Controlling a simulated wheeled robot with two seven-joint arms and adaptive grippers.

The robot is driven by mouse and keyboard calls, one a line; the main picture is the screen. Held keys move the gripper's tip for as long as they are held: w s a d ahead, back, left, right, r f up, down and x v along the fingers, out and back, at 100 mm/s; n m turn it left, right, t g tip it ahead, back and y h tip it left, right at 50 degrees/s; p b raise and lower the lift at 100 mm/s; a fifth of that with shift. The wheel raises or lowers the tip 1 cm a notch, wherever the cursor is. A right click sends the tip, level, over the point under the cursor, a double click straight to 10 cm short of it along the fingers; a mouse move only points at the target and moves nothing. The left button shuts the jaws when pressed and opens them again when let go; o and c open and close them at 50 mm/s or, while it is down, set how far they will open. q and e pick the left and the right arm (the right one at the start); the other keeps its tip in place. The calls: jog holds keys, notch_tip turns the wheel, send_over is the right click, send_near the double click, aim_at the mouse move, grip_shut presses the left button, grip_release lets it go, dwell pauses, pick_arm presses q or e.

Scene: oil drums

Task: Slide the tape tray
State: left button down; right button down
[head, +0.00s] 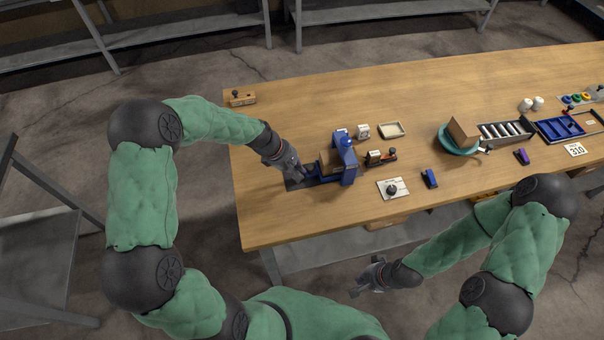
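A blue device with an upright arch (347,158) stands near the left end of the wooden table, with a brown block (328,163) in it. A low blue tray-like part (320,175) extends from its left side over a dark plate (294,184). I cannot tell for sure which part is the tape tray. My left gripper (296,174) is at the left end of this part, pointing down at it. Whether it touches or grips is too small to tell. My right gripper (363,279) is open and empty, in front of the table's near edge.
The table (270,220) also carries a small beige tray (391,129), a white plate with a black knob (393,188), a blue block (430,178), a teal bowl (444,138) with a brown box (463,132), and a roller rack (505,132). The table's left front is clear.

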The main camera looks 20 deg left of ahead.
pick_arm(q)
jog(key=shift+w+d+p, duration=0.35)
jog(key=shift+w+d, duration=0.2)
jog(key=shift+d, duration=0.35)
jog(key=shift+a, duration=0.1)
jog(key=shift+s+a, duration=0.55)
jog(key=shift+a, duration=0.3)
jog(key=shift+r, duration=0.1)
notch_tip(320, 180, up, 8)
jog(key=p, duration=0.7)
dwell(0.3)
